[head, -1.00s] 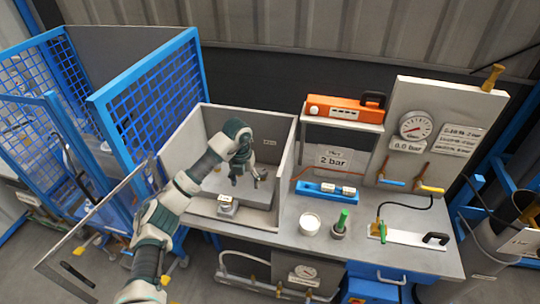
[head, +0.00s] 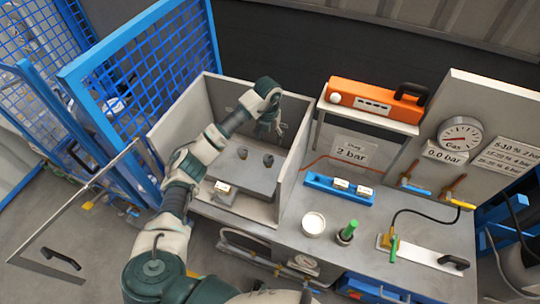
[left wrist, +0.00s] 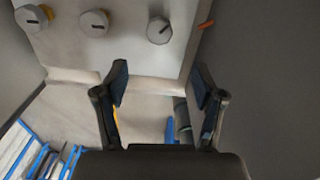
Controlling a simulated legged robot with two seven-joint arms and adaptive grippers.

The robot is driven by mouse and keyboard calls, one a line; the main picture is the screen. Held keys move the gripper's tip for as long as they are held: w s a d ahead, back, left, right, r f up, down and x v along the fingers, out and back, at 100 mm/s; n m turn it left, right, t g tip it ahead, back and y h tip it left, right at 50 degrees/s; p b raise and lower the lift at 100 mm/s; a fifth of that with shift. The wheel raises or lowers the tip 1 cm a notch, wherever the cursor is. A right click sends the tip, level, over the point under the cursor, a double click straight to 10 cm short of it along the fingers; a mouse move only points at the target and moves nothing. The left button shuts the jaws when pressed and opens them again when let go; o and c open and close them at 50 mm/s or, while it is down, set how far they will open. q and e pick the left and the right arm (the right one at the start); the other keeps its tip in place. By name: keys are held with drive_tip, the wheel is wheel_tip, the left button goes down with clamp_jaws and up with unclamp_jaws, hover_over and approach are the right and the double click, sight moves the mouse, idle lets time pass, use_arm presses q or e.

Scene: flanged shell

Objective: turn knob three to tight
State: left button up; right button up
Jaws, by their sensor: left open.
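My left gripper (head: 278,126) is inside the open-topped grey box, near its back right, over the far end of the grey block (head: 232,171). In the left wrist view its two dark fingers (left wrist: 160,90) are apart with nothing between them. Beyond them are three pale knobs with dark marks on a light panel: a left knob (left wrist: 33,18) with an orange part behind it, a middle knob (left wrist: 95,23) and a right knob (left wrist: 159,30). None touches the fingers. I cannot read any numbers, so which is knob three is unclear. My right gripper is out of view.
The grey box walls (head: 292,165) stand around my left gripper. Two dark round things (head: 268,160) are on the block.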

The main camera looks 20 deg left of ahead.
sight(268, 157)
use_arm(q)
wheel_tip(268, 157, down, 11)
drive_tip(key=shift+a+r+p, duration=0.1)
drive_tip(key=shift+r+p, duration=0.05)
drive_tip(key=shift+p, duration=0.45)
drive_tip(key=shift+w+d+f, duration=0.1)
drive_tip(key=shift+d+f, duration=0.15)
drive_tip(key=shift+f, duration=0.3)
drive_tip(key=shift+a, duration=0.4)
drive_tip(key=c, duration=1.1)
drive_tip(key=shift+d, duration=0.15)
drive_tip(key=shift+c, duration=0.2)
